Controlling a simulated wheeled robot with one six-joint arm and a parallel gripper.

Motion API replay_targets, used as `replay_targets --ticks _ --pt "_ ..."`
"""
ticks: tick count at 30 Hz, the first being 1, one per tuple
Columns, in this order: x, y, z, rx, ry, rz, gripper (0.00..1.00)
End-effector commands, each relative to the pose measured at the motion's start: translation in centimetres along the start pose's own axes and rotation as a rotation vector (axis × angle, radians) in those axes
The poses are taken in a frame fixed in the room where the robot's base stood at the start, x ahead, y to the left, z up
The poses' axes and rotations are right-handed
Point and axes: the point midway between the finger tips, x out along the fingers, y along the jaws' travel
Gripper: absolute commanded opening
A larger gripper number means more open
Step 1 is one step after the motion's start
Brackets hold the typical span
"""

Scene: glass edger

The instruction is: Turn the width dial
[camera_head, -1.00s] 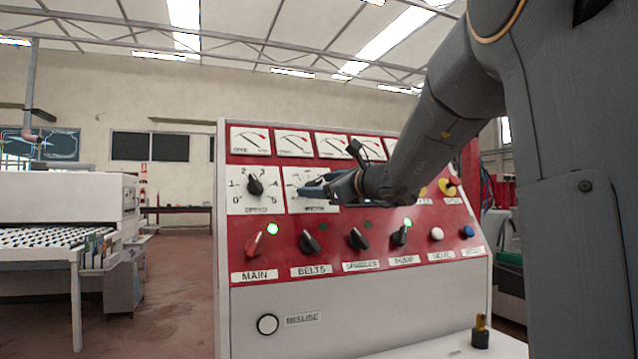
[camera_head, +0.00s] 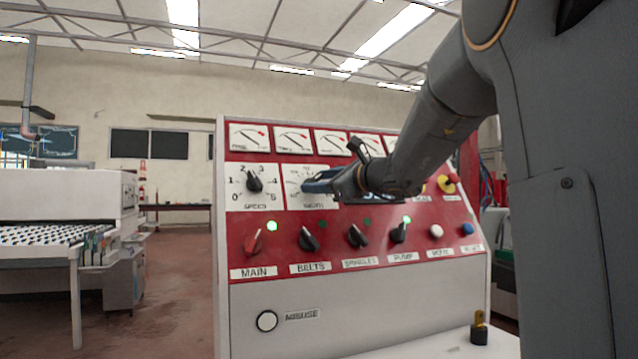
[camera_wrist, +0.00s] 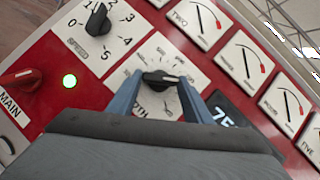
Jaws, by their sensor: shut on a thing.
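The width dial (camera_wrist: 160,79) is a black knob on a white scale plate, seen between my fingers in the wrist view. In the head view its plate (camera_head: 294,176) is on the red panel, right of the speed dial, and the knob is mostly hidden by my gripper. My gripper (camera_head: 316,183) reaches in from the right, and its two blue fingers stand on either side of the knob, shut on it. In the wrist view the gripper (camera_wrist: 157,88) covers part of the scale and the label. The knob's pointer faces right in the wrist view.
The speed dial (camera_head: 254,184) sits close on the left. A dark display (camera_wrist: 225,112) is right of the fingers. Gauges (camera_head: 292,139) line the top; switches such as the red main switch (camera_head: 254,243) lie below. A brass-and-black part (camera_head: 479,326) stands on the white ledge.

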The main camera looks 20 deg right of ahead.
Motion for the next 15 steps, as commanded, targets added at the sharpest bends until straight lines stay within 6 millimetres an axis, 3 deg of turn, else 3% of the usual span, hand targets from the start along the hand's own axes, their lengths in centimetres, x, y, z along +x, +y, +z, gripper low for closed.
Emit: replay_targets --ticks 15 --pt "0.05 -0.64 0.03 -0.329 0.002 0.216 0.23"
